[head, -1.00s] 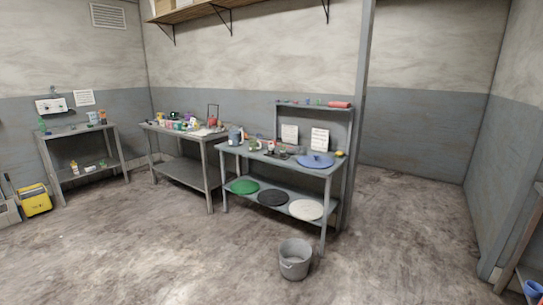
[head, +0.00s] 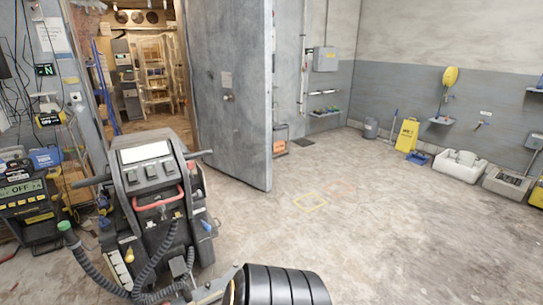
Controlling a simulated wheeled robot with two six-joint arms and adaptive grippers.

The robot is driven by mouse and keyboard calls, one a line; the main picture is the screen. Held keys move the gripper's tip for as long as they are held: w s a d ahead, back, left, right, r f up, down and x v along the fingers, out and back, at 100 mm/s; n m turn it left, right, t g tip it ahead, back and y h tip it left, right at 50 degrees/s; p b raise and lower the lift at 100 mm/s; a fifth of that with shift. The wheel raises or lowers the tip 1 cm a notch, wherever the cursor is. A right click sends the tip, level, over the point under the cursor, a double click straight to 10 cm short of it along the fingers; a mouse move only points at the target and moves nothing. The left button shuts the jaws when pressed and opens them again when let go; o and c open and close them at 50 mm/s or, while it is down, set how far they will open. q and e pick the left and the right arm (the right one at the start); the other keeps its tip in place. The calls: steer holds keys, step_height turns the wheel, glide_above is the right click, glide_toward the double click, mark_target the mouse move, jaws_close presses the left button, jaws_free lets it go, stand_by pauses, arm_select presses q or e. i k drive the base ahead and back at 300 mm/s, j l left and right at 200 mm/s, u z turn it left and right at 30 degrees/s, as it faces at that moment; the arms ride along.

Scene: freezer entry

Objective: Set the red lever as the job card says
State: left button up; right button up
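A dark wheeled machine (head: 160,215) stands at the left front, with a panel of switches. A red bar-like handle (head: 158,200) crosses its front below the panel; I cannot tell whether this is the red lever, or how it is set. No card can be read. Neither gripper is in view.
The grey door (head: 232,100) stands open beside a lit room with shelving (head: 157,70). Grey hoses (head: 95,262) hang in front of the machine. A black ribbed cylinder (head: 285,287) fills the bottom middle. A yellow floor sign (head: 407,134) stands at the back right. The central floor is clear.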

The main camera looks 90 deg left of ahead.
mark_target(190, 165)
steer(key=u, duration=3.5)
